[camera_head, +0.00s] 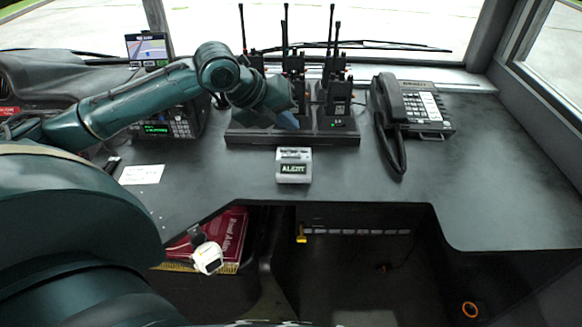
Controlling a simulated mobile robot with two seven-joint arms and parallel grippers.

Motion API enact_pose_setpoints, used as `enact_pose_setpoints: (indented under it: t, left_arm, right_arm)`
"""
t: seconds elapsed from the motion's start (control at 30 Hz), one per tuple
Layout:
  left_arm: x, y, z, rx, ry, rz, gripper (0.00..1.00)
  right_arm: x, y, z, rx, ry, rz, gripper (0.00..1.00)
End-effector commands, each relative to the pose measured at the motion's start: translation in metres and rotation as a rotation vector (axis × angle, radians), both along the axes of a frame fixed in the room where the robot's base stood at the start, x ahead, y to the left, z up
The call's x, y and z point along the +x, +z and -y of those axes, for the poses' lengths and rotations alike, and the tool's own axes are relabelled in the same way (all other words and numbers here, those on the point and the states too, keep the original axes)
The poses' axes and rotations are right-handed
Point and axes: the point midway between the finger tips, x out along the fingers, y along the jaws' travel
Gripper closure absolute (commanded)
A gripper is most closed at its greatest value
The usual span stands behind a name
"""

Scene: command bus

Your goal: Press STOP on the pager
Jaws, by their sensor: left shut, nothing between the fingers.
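The pager (293,166) is a small light-grey box with a dark display reading "ALERT" in green. It stands on the dark desk, in front of the radio charger. Small controls show along its top, but I cannot read a STOP label. My left gripper (288,121) comes in from the left and points down, shut and empty, just behind and above the pager. It appears apart from the pager, and its fingertips are hard to make out against the charger. My right gripper is not in view.
A charger (250,138) with several upright radios stands behind the pager. A desk phone (428,110) with its handset is to the right. A radio unit with a green display (157,129) and a white card (141,174) are to the left. The desk right of the pager is clear.

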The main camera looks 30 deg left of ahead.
Motion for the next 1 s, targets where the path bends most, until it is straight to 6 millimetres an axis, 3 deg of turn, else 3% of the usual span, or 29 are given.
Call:
enact_pose_setpoints:
  t: [0.03, 0.33, 1.0]
  left_arm:
    - [-0.001, -0.015, 0.001, 0.000, -0.001, 0.002, 1.00]
    - [-0.005, -0.037, 0.003, 0.001, 0.001, -0.001, 1.00]
    - [-0.006, -0.042, 0.004, 0.001, 0.001, 0.000, 1.00]
  right_arm:
    - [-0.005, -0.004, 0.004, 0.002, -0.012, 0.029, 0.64]
    - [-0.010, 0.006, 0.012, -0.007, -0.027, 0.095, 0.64]
    - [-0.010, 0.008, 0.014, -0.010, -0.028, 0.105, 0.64]
